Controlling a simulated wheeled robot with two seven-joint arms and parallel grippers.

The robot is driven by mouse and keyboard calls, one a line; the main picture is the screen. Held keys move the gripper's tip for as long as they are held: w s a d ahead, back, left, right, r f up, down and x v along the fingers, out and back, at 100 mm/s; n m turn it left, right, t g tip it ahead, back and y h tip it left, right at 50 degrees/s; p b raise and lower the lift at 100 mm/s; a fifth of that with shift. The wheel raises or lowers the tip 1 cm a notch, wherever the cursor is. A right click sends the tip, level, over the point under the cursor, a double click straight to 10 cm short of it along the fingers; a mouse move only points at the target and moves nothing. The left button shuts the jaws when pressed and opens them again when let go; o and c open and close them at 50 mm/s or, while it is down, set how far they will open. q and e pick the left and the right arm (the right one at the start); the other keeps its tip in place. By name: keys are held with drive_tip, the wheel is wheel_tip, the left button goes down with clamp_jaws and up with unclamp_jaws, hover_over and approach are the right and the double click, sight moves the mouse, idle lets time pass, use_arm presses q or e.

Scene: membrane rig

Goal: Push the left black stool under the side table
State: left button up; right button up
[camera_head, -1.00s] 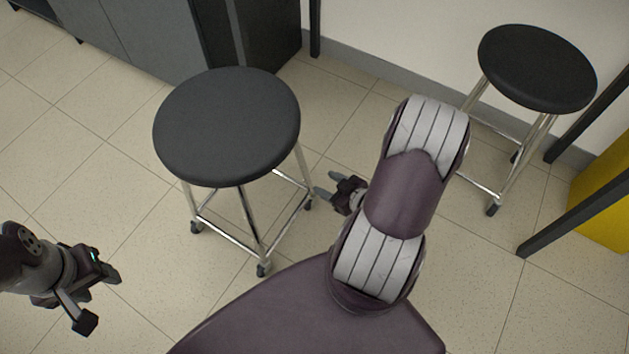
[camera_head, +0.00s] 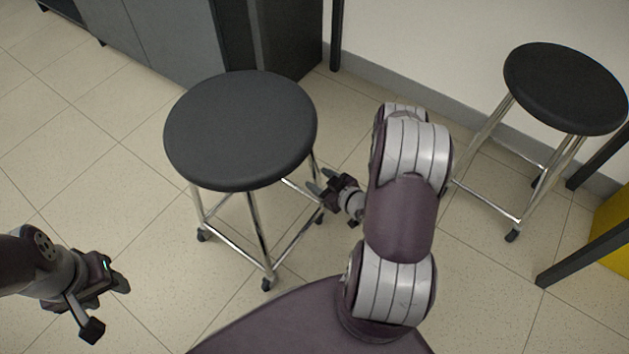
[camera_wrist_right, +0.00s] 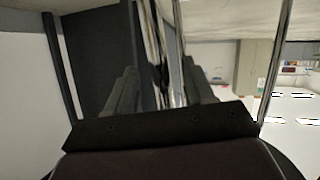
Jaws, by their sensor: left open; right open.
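The left black stool (camera_head: 240,130) stands upright on the tiles in the head view, with a round black seat and chrome legs on castors. My right gripper (camera_head: 322,186) is open beside its right-hand legs, below seat height. In the right wrist view, chrome stool legs pass upright between and beside the fingers of my right gripper (camera_wrist_right: 165,92); I cannot tell whether they touch. My left gripper (camera_head: 106,306) is open and empty at lower left, apart from the stool. The side table is not clearly seen whole; dark legs (camera_head: 585,245) at the right edge may be part of it.
A second black stool (camera_head: 566,88) stands at the right by the wall. A grey cabinet (camera_head: 165,40) with a dark side stands behind the left stool. A yellow object (camera_head: 612,225) is at the right edge. Tiled floor (camera_head: 90,170) is clear at the left.

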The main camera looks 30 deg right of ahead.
drive_tip(key=shift+b+x, duration=0.65)
drive_tip(key=shift+x, duration=1.15)
clamp_jaws()
